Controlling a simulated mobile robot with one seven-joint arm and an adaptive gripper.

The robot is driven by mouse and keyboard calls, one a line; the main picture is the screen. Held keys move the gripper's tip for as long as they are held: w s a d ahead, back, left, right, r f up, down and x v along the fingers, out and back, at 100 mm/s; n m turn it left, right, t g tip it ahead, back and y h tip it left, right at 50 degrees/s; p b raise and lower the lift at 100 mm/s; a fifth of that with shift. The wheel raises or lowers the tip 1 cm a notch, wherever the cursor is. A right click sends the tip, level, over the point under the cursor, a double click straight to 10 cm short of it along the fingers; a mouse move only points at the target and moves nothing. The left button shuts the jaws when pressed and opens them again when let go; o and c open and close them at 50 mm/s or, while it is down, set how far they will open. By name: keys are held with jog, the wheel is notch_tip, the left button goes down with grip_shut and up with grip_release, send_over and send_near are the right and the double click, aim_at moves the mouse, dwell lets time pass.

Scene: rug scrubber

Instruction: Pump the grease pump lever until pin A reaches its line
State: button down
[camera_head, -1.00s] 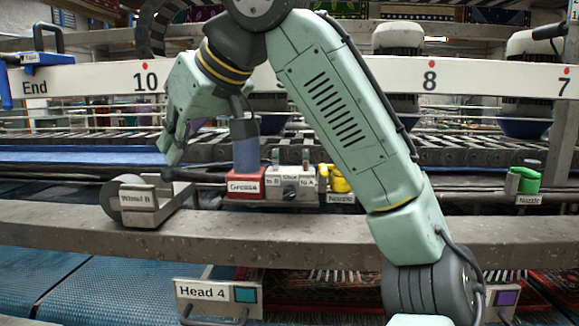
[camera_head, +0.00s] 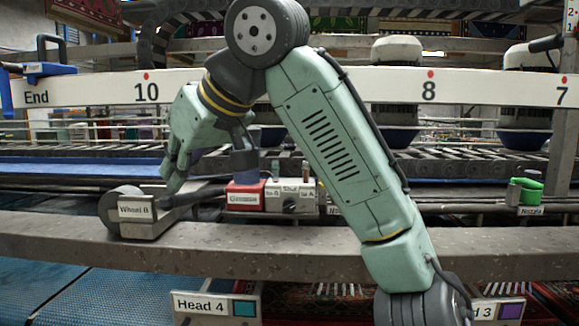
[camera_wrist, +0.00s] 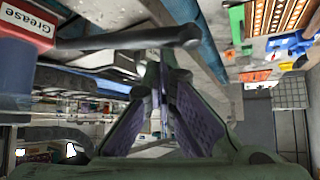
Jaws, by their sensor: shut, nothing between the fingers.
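The red grease pump (camera_head: 245,195) with its blue-grey upright cylinder sits on the middle rail. Its dark lever (camera_head: 203,192) points left and tilts down toward its outer end, close to the Wheel B block. My gripper (camera_head: 173,188) is shut and empty, pointing down at the lever's outer end; I cannot tell if it touches. In the wrist view, the lever (camera_wrist: 120,40) crosses beyond my fingertips (camera_wrist: 158,62), with its thick knob to their right. Two short grey pins (camera_head: 275,168) (camera_head: 305,169) stand above the valve box; their labels and lines are too small to read.
The Wheel B block (camera_head: 135,210) stands just left of the lever's end. The valve box (camera_head: 290,197) adjoins the pump's right side. A green nozzle (camera_head: 527,190) sits far right. A metal beam (camera_head: 330,248) runs across in front, and my arm hides part of the rail.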

notch_tip(320, 180, up, 6)
jog(key=p, duration=0.3)
jog(key=shift+f+p, duration=0.1)
jog(key=shift+p, duration=0.3)
notch_tip(320, 180, up, 2)
jog(key=shift+r, duration=0.25)
dwell(0.5)
